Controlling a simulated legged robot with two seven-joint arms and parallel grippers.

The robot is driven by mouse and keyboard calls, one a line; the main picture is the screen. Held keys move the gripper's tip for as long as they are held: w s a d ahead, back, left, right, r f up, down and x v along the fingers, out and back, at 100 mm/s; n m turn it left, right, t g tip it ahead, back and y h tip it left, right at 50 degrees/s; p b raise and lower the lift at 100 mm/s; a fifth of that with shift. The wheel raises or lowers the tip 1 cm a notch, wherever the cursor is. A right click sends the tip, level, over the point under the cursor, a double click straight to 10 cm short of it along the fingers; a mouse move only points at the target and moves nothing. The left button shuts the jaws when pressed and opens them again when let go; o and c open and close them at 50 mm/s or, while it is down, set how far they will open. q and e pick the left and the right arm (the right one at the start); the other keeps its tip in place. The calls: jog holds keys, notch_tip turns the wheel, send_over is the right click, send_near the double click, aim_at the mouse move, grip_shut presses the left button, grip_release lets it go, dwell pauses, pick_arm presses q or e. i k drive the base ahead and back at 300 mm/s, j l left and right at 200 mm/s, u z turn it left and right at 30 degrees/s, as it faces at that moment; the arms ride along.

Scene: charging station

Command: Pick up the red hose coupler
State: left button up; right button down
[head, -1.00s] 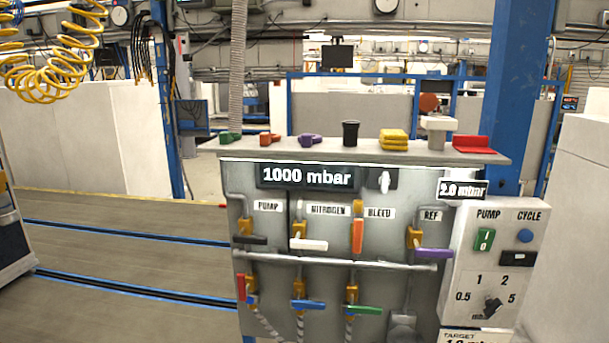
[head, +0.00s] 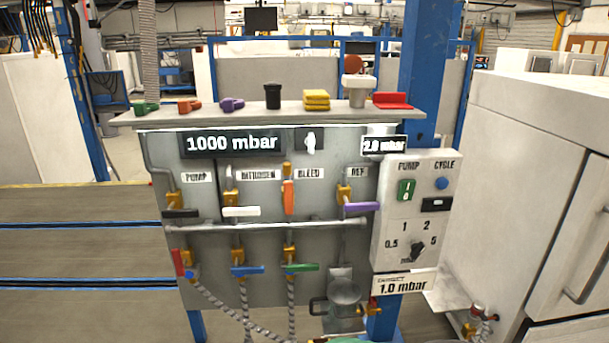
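I cannot tell for sure which thing is the red hose coupler. A small brass fitting with red parts (head: 478,313) sits low on the right, beside the grey cabinet. Another small red and brass fitting (head: 372,308) shows at the panel's lower right. A red lever (head: 179,262) stands upright at the panel's lower left. An orange-red piece (head: 189,105) and a red holder (head: 392,100) lie on the shelf on top. Neither of my grippers is in view.
The grey panel (head: 265,190) carries several valves and a display reading 1000 mbar. Its shelf (head: 300,114) holds green, purple, black and yellow items. A control box (head: 415,205) and a large grey cabinet (head: 530,130) stand right. Braided hoses (head: 230,312) hang below.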

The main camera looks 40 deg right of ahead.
aim_at(477, 313)
jog(key=z, duration=2.65)
jog(key=u, duration=1.55)
jog(key=z, duration=1.55)
jog(key=i+l, duration=0.35)
jog(key=l, duration=0.15)
jog(key=i+l, duration=0.4)
jog(key=l+u, duration=0.1)
jog(key=u, duration=0.35)
jog(key=i+l+u, duration=0.1)
jog(key=u, duration=0.3)
jog(key=l+u, duration=0.15)
jog(key=u, duration=0.3)
jog(key=l+u, duration=0.15)
jog(key=u, duration=0.3)
